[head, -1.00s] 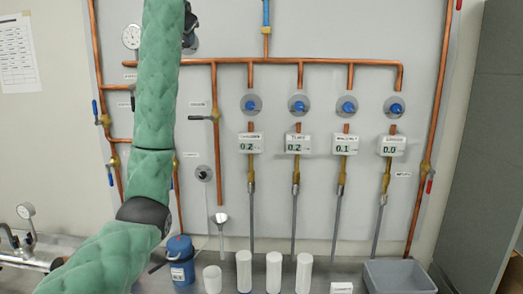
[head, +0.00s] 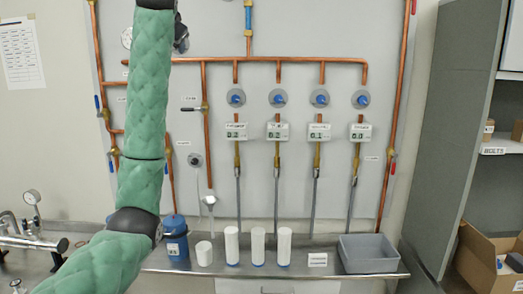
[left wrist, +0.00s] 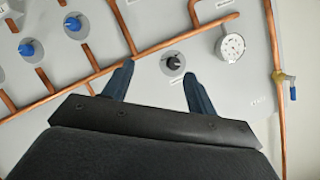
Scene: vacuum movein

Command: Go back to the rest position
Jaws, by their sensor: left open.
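My left arm in its green padded sleeve rises from the bottom left of the head view to the top edge. A dark part of my left gripper (head: 181,36) shows beside it near the top. In the left wrist view my left gripper (left wrist: 158,80) has its two blue fingers apart, with nothing between them. Behind the fingers is a dark knob (left wrist: 173,63) on a grey disc on the wall panel; I see no contact. My right gripper is in neither view.
Copper pipes and several blue valve knobs (head: 277,97) cover the panel. White cylinders (head: 257,246), a blue canister (head: 175,238) and a grey bin (head: 368,254) stand on the steel bench. A grey partition (head: 448,130) and shelves with a cardboard box (head: 480,262) are at right.

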